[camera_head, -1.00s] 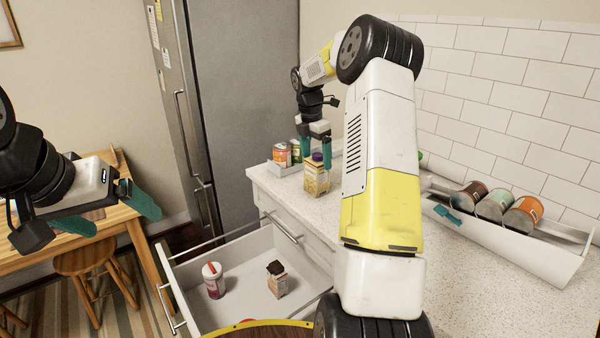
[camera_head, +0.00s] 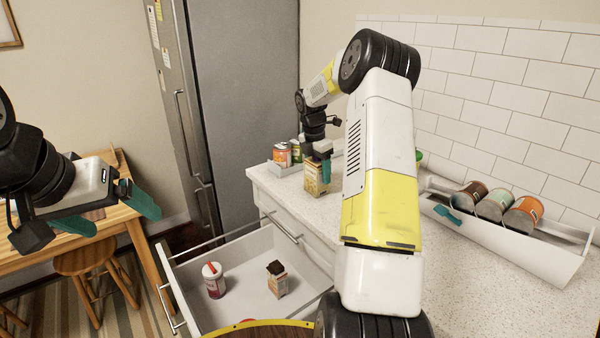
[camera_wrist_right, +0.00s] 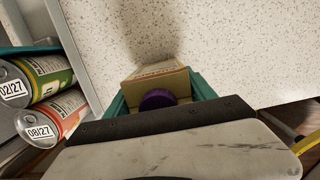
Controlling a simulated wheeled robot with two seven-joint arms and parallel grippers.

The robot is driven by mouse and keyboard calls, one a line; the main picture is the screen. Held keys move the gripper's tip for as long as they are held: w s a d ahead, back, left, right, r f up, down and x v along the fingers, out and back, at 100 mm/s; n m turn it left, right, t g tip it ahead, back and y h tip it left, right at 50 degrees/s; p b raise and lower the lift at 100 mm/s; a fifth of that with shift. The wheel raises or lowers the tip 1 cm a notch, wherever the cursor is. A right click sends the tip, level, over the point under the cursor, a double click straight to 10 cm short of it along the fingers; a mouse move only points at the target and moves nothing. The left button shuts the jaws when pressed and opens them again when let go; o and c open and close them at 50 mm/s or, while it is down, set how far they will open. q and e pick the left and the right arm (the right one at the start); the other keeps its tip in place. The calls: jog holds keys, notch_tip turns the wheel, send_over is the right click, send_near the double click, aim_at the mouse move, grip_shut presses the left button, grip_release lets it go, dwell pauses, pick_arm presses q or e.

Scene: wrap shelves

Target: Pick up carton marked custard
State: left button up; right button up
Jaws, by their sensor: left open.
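A yellow-tan carton (camera_head: 315,181) stands upright on the counter. In the right wrist view, the same carton (camera_wrist_right: 160,78) shows its purple cap. My right gripper (camera_head: 321,168) is down around its upper part, one teal finger on each side. The fingers look close to the carton, but I cannot tell whether they press on it. A second carton (camera_head: 277,284) with a dark top stands in the open drawer. I cannot read custard on either carton. My left gripper (camera_head: 108,218) is open and empty at the left, away from both cartons.
The open drawer (camera_head: 240,262) also holds a white and purple jar (camera_head: 213,283). Cans (camera_head: 283,154) stand in a tray behind the counter carton. A white rack (camera_head: 510,238) with several cans lies at the right. A fridge (camera_head: 240,100) stands behind. The counter's front is clear.

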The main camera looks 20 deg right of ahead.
jog(key=c, duration=0.7)
grip_shut()
jog(key=shift+r, duration=0.15)
